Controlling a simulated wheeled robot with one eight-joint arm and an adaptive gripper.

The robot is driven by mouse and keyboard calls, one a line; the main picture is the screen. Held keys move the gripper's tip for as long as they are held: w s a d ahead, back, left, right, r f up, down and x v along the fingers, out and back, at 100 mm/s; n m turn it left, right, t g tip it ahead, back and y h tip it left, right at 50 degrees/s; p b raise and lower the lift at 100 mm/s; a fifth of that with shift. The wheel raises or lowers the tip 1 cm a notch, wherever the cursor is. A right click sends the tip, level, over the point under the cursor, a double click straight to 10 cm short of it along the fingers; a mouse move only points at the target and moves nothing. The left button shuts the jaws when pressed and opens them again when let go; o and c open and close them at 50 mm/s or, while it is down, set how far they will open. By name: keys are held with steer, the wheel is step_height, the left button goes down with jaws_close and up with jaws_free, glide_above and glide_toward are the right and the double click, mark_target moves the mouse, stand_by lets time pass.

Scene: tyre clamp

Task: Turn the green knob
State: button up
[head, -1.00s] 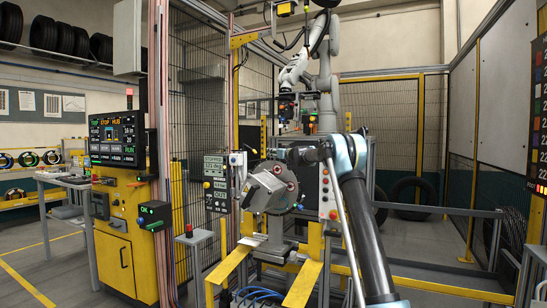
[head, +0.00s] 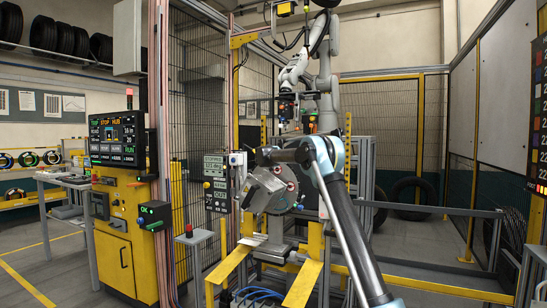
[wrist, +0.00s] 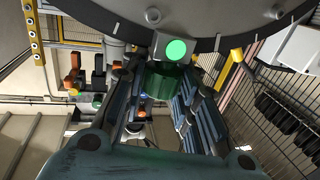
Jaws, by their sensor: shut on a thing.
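The green knob (wrist: 171,82) shows in the wrist view, below a glowing light-green lamp (wrist: 177,50) on a small metal block at the edge of a large grey disc (wrist: 215,18). My gripper (wrist: 163,92) has its two dark fingers on either side of the knob and is shut on it. The fingers hide parts of the knob's sides. In the head view the round clamp unit (head: 283,185) stands on its frame, with my arm's end reaching over its top. The knob and fingertips cannot be made out there.
A silver box-shaped part (head: 262,188) juts from the clamp's front. A grey display panel (head: 215,182) stands left of the clamp, beside the yellow control cabinet (head: 122,225). A white robot arm (head: 327,70) hangs behind. Mesh fencing and yellow rails surround the cell.

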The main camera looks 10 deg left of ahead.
steer(key=shift+m+g+h, duration=0.3)
steer(key=shift+m+h, duration=0.3)
steer(key=shift+h, duration=0.5)
steer(key=shift+m+h, duration=0.3)
steer(key=o, duration=1.1)
steer(key=shift+s, duration=0.1)
steer(key=v, duration=1.1)
steer(key=shift+s+a, duration=0.15)
steer(key=shift+s, duration=0.25)
